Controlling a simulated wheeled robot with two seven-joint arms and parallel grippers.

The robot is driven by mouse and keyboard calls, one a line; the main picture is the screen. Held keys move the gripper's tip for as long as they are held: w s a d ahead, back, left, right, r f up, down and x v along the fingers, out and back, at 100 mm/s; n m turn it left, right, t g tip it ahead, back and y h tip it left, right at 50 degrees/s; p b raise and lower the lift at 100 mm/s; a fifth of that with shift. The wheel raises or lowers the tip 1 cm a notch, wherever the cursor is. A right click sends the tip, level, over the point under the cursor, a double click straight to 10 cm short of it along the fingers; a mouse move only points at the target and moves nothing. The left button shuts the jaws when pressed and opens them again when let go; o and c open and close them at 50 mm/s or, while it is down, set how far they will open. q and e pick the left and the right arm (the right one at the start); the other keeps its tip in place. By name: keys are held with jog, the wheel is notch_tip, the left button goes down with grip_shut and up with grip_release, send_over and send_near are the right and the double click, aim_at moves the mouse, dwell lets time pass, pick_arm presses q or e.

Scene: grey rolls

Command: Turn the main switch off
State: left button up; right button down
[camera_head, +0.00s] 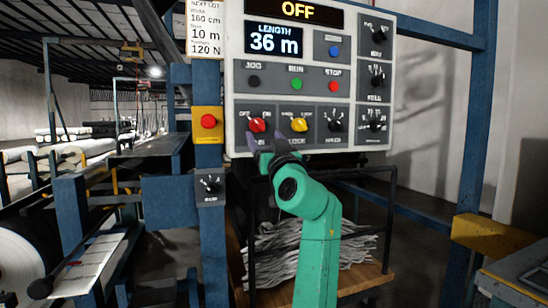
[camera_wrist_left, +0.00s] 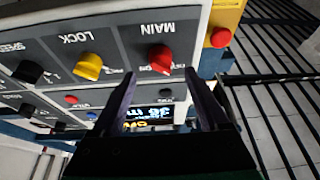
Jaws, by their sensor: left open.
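The main switch (camera_head: 257,125) is a red knob at the lower left of the grey control panel (camera_head: 350,95). It shows upside down in the left wrist view (camera_wrist_left: 160,59), under the label MAIN. The top display (camera_head: 298,11) reads OFF in yellow. My left gripper (camera_head: 264,147) is just below and in front of the knob. In the left wrist view its two fingers (camera_wrist_left: 163,98) are apart with nothing between them, and the knob lies beyond their tips, apparently untouched. My right gripper is not in view.
A yellow lock knob (camera_head: 299,124) sits right beside the main switch, with black knobs further right. A red button on a yellow box (camera_head: 208,121) is at the left. Above are green and red buttons and a length display (camera_head: 274,40) reading 36 m. A blue post (camera_head: 470,120) stands right.

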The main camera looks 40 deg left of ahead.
pick_arm(q)
jog(key=b+v, duration=0.1)
jog(key=v, duration=0.7)
jog(key=shift+s+d, duration=0.2)
jog(key=shift+d, duration=0.1)
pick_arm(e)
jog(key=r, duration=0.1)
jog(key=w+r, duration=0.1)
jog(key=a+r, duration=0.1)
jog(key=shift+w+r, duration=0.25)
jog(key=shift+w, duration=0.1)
pick_arm(q)
jog(key=shift+w+f, duration=0.1)
jog(key=shift+f, duration=0.15)
